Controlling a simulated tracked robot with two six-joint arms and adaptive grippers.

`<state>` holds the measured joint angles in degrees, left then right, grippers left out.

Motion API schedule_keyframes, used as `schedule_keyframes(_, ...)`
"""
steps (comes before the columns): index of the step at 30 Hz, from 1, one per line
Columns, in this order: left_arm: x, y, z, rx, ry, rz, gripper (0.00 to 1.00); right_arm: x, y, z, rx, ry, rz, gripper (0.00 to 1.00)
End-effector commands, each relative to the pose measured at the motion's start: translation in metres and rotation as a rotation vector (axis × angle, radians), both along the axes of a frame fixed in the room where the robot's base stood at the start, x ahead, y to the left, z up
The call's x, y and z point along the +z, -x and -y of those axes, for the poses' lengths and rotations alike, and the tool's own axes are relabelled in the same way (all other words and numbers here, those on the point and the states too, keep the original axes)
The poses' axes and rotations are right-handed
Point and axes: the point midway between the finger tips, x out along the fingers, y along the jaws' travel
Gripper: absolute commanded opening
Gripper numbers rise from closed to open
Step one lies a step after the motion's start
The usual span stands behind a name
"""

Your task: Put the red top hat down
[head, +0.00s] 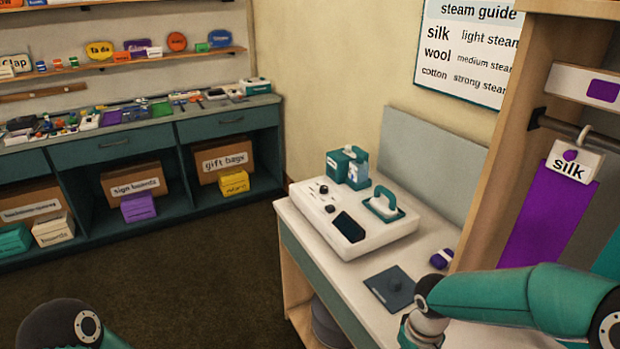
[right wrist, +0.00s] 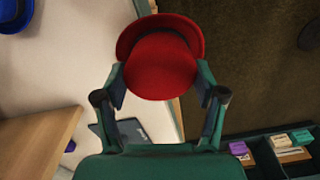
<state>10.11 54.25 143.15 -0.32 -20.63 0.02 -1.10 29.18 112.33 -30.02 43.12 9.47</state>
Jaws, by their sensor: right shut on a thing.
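The red top hat (right wrist: 160,50) shows in the right wrist view, at the top middle. My right gripper (right wrist: 160,84) is shut on it, with one finger on each side of the hat. The hat appears across the line between a pale surface (right wrist: 60,70) and the dark floor (right wrist: 245,70). Whether it touches the surface, I cannot tell. The head view shows neither the hat nor the right gripper's fingers, only part of my right arm. My left gripper is out of view; only a piece of my left arm shows at the lower left.
A blue hat (right wrist: 14,16) lies at the upper left of the right wrist view. In the head view, the white counter (head: 365,268) bears a steamer console (head: 350,238), a dark pad (head: 390,287) and a purple roll (head: 441,259). A rail with a purple silk cloth (head: 540,225) stands at right.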

Motion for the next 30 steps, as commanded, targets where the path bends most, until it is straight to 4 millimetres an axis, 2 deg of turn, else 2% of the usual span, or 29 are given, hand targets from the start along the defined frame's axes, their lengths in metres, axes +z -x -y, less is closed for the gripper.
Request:
schedule_keyframes(1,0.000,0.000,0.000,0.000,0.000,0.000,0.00,-0.012,-0.008,-0.007,-0.031,0.001,-0.002,0.49)
schedule_keyframes(3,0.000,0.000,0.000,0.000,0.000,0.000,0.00,-0.019,-0.022,-0.012,-0.101,0.001,0.002,0.49)
schedule_keyframes(8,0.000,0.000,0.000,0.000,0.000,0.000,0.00,-0.017,-0.040,-0.015,-0.226,0.001,0.004,0.49)
schedule_keyframes(30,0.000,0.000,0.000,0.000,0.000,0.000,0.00,-0.016,-0.040,-0.015,-0.257,0.002,0.002,0.49)
